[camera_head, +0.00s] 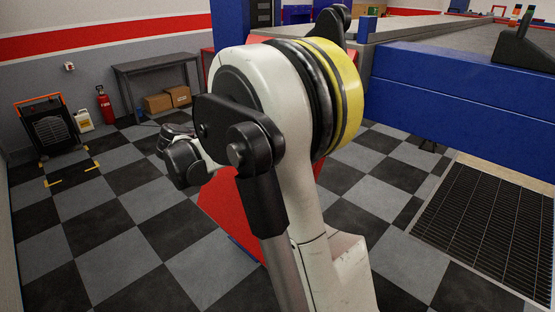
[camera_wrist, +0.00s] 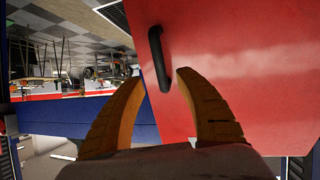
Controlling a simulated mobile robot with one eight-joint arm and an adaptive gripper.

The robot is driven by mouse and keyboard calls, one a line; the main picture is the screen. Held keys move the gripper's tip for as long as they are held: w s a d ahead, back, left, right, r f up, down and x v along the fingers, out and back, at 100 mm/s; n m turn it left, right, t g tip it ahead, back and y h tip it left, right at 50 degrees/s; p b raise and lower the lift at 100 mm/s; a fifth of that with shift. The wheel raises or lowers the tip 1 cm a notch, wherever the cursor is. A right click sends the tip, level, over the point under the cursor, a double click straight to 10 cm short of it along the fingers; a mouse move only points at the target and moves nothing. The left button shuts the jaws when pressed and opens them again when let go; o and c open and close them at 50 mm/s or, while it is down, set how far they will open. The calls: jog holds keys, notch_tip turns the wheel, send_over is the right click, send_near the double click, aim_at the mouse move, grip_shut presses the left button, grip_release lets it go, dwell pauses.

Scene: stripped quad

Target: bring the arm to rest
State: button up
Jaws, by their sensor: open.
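My arm (camera_head: 275,95) fills the middle of the head view, folded at a large joint with a yellow band. My gripper (camera_wrist: 161,78) shows in the wrist view with two yellow-orange fingers spread apart, open and empty. A black handle (camera_wrist: 157,55) on a red panel (camera_wrist: 240,60) appears between and beyond the fingertips. I cannot tell the distance to it or whether anything touches. In the head view I cannot make out the fingers.
A red surface (camera_head: 222,212) stands close behind my arm. A blue-sided platform (camera_head: 460,95) is at right, with a black floor grate (camera_head: 490,235) below. A heater (camera_head: 48,128), fire extinguisher (camera_head: 105,105) and bench (camera_head: 155,67) line the left wall. Checkered floor (camera_head: 100,240) is clear at left.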

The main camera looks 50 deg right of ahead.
jog(key=v, duration=0.2)
jog(key=shift+w+a+r, duration=0.1)
jog(key=shift+a+r, duration=0.05)
jog(key=shift+a, duration=0.1)
dwell(0.4)
jog(key=s+a+f+n+t+y+b, duration=0.2)
jog(key=s+a+f+n+t+y, duration=0.1)
jog(key=a, duration=0.6)
jog(key=s+a+f+n+t+y+b, duration=0.3)
jog(key=s+a+f+n+y, duration=0.2)
jog(key=n, duration=0.5)
jog(key=s+a+f+n+t+y+b, duration=0.3)
jog(key=s+a+f+n+t+y, duration=0.1)
jog(key=a, duration=0.8)
jog(key=s+f+n, duration=0.1)
jog(key=s+n, duration=0.1)
jog(key=s, duration=0.1)
jog(key=shift+a+f, duration=0.3)
jog(key=shift+a, duration=0.1)
jog(key=shift+s, duration=0.1)
